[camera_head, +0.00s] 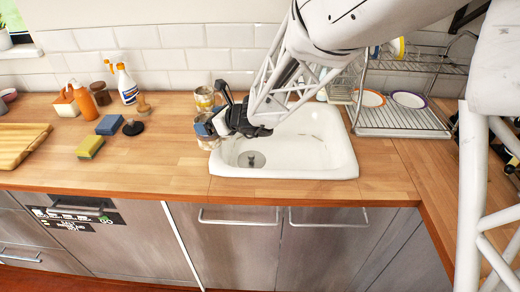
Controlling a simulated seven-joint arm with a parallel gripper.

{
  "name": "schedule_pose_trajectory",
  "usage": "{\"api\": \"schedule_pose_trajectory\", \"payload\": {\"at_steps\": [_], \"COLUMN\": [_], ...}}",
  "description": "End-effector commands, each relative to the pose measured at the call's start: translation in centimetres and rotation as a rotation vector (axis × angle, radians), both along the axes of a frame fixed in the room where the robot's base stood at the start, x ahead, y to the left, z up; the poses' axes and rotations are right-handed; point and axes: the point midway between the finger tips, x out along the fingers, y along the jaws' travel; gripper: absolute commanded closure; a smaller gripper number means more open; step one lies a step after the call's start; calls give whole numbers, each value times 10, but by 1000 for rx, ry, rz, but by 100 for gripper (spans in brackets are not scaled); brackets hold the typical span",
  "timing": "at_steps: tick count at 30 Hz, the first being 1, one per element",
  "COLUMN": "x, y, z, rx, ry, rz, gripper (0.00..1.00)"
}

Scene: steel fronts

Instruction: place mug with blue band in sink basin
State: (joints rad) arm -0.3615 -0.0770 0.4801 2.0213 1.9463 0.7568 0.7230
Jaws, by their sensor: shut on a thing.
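My gripper (222,121) is shut on the mug with blue band (203,129), at the left rim of the sink. Only part of the mug shows; the gripper's dark fingers cover its right side. I cannot tell whether its bottom touches the counter or hangs just above it. The white sink basin (318,150) lies to the right of the mug, sunk into the wooden counter. Its drain (251,159) is visible, and the part of the basin that shows looks empty. My arm hides the basin's back edge.
A patterned jar or mug (204,98) stands just behind the held mug. A dish rack (398,119) with plates stands right of the sink. Orange bottle (82,100), white spray bottle (127,84), sponges (89,147) and a wooden board (20,144) are at left. The counter front left of the sink is clear.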

Motion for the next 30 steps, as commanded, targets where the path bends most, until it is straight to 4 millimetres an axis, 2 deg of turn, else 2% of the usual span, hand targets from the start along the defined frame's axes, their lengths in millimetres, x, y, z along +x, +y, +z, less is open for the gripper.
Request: {"api": "schedule_pose_trajectory", "payload": {"at_steps": [5,11,23,30], "x": [12,35,90,123], "y": [-11,-36,-105,-158], "z": [-5,-16,-45,-67], "rx": [0,3,5,4], "ry": [1,3,5,4], "rz": [-19,-61,-165,-237], "gripper": [62,62,62,62]}}
